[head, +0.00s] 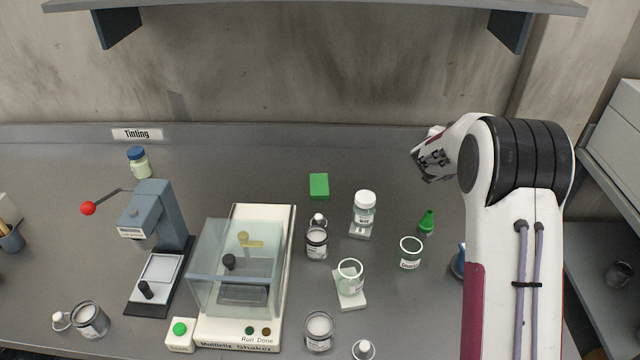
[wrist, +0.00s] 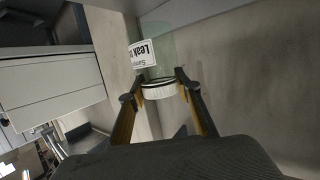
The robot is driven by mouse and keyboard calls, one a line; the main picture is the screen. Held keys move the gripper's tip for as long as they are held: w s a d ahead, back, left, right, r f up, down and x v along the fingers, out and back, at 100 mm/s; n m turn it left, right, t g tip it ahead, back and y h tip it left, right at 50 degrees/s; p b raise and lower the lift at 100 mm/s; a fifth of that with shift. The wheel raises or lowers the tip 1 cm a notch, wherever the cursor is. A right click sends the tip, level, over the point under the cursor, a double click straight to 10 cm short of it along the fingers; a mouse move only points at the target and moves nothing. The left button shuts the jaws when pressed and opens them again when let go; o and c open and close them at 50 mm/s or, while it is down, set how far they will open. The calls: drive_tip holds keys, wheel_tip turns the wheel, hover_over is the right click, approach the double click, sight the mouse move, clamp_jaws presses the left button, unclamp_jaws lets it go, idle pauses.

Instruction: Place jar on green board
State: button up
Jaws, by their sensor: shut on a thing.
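My gripper (wrist: 158,88) is shut on a jar in the wrist view. The jar is clear, greenish glass (wrist: 162,55) with a white ribbed lid between the two fingers and a white printed label (wrist: 142,54). In the head view my gripper (head: 432,164) is raised at the right, in front of the wall; the jar cannot be made out there. The green board (head: 319,186) is a small green rectangle on the bench, left of my gripper and behind the small jars. Nothing lies on it.
Near the board stand a white-capped bottle (head: 364,212), a dark-labelled jar (head: 316,242), a jar on a white pad (head: 350,276), another jar (head: 410,252) and a green dropper bottle (head: 427,222). The shaker (head: 240,275) is at left. A shelf (head: 320,8) overhangs the back.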

drive_tip(key=w+a+r+n+t+y, duration=0.1)
drive_tip(key=a+n+y, duration=0.15)
drive_tip(key=a, duration=0.45)
drive_tip(key=w+a+r+n+y, duration=0.2)
drive_tip(key=a+y, duration=0.1)
drive_tip(key=a, duration=0.5)
drive_tip(key=w+a+r+n+t+y, duration=0.1)
drive_tip(key=a+n+y, duration=0.15)
drive_tip(key=a, duration=0.45)
drive_tip(key=s+a+f+n+y, duration=0.2)
drive_tip(key=a+y, duration=0.1)
drive_tip(key=a, duration=0.4)
drive_tip(key=s+a+f+n+g+y, duration=0.1)
drive_tip(key=s+a+f+n+y, duration=0.1)
drive_tip(key=a, duration=0.6)
drive_tip(key=shift+s+n+g+y, duration=0.25)
drive_tip(key=shift+n+y, duration=0.25)
drive_tip(key=shift+y, duration=0.3)
drive_tip(key=shift+w+f, duration=0.1)
drive_tip(key=shift+f, duration=0.05)
wheel_tip(320, 180, down, 6)
drive_tip(key=shift+f, duration=0.15)
drive_tip(key=shift+f, duration=1.75)
